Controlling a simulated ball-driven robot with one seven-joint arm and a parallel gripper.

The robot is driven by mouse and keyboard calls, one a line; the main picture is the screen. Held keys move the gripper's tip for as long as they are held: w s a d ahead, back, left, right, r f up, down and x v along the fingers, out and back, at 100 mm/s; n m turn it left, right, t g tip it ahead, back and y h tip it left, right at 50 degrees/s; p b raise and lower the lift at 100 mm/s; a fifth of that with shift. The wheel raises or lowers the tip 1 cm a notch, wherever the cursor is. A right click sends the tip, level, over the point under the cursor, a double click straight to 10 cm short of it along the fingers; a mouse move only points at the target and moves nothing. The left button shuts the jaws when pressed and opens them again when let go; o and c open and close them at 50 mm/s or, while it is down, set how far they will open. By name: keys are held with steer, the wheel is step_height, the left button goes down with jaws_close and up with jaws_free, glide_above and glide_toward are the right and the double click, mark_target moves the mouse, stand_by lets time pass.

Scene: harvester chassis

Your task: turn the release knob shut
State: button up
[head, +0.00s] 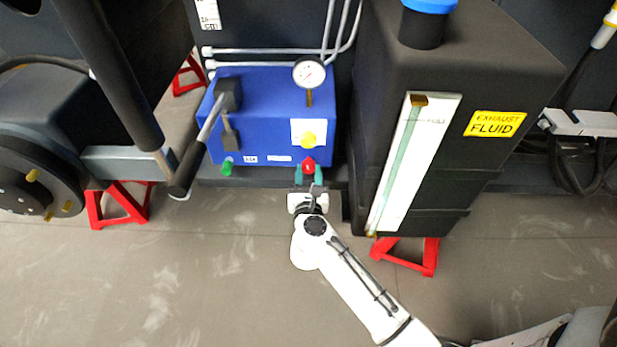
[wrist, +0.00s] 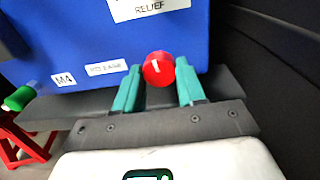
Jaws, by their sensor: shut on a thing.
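A small red knob (head: 308,163) sits low on the front of a blue box (head: 262,130), towards its right end. I take it for the release knob; the small label beside it is too blurred to read. In the wrist view the red knob (wrist: 158,69) shows a short, near-vertical white mark on its face. My gripper (head: 309,172) has teal fingers. In the wrist view the gripper (wrist: 159,72) has one finger on each side of the knob, shut on it. The knob's sides are partly hidden by the fingers.
A yellow knob (head: 307,139) sits just above, and a green knob (head: 227,168) is at the box's lower left. A lever (head: 211,117) and a gauge (head: 309,72) are on the box. A black fluid tank (head: 480,90) stands close on the right. The floor in front is clear.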

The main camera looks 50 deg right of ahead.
steer(key=shift+f+m+b, duration=0.2)
steer(key=shift+m+b, duration=0.15)
steer(key=shift+m, duration=0.45)
steer(key=o, duration=1.1)
steer(key=shift+r, duration=0.15)
steer(key=shift+c, duration=0.2)
steer(key=p+v, duration=0.1)
steer(key=v, duration=1)
steer(key=shift+w, duration=0.1)
